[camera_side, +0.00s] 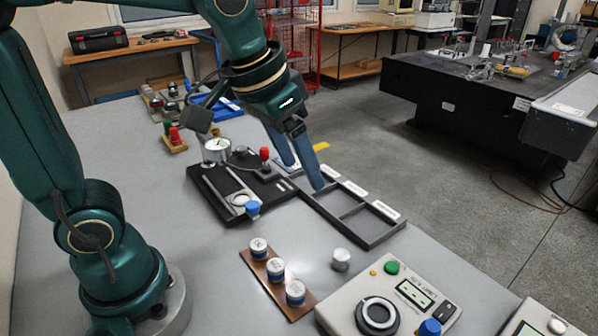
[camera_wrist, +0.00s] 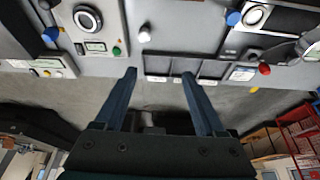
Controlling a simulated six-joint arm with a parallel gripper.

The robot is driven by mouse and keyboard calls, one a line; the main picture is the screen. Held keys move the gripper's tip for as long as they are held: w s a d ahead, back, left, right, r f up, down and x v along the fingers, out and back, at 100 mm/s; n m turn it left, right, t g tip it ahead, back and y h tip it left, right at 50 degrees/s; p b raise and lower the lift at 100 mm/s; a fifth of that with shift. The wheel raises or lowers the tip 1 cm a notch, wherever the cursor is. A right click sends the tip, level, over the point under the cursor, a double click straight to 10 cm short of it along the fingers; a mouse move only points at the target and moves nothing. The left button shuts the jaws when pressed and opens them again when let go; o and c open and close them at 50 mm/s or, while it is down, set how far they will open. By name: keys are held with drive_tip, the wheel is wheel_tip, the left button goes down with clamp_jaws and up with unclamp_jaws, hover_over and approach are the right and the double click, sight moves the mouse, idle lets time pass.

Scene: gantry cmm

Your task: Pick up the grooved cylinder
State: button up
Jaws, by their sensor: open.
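A small silver-grey cylinder (camera_side: 341,260) stands upright alone on the grey table, between the rack of capped pieces and the black tray. It looks like the grooved cylinder, but its grooves are too small to make out. It also shows in the wrist view (camera_wrist: 145,34), above and slightly left of the fingertips. My gripper (camera_side: 304,175) is open and empty, above the far end of the tray, apart from the cylinder. In the wrist view its two blue fingers (camera_wrist: 160,73) are spread wide with nothing between them.
A black compartment tray (camera_side: 372,243) lies at the table's right edge. A black fixture plate (camera_side: 212,205) with red and blue knobs is left of it. A copper-coloured rack (camera_side: 254,266) holds three white-topped pieces. A control box (camera_side: 350,305) stands in front. Table around the cylinder is clear.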

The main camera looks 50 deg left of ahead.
drive_tip(key=g, duration=0.2)
hover_over(342, 254)
drive_tip(key=s+a, duration=0.1)
drive_tip(key=a, duration=0.1)
wheel_tip(342, 254, down, 5)
drive_tip(key=f, duration=0.4)
drive_tip(key=d+f+m+g, duration=0.1)
drive_tip(key=f, duration=0.2)
drive_tip(key=d+f+g, duration=0.1)
drive_tip(key=f, duration=0.3)
drive_tip(key=shift+w+f, duration=0.3)
drive_tip(key=shift+w, duration=0.1)
drive_tip(key=shift+f, duration=0.75)
clamp_jaws()
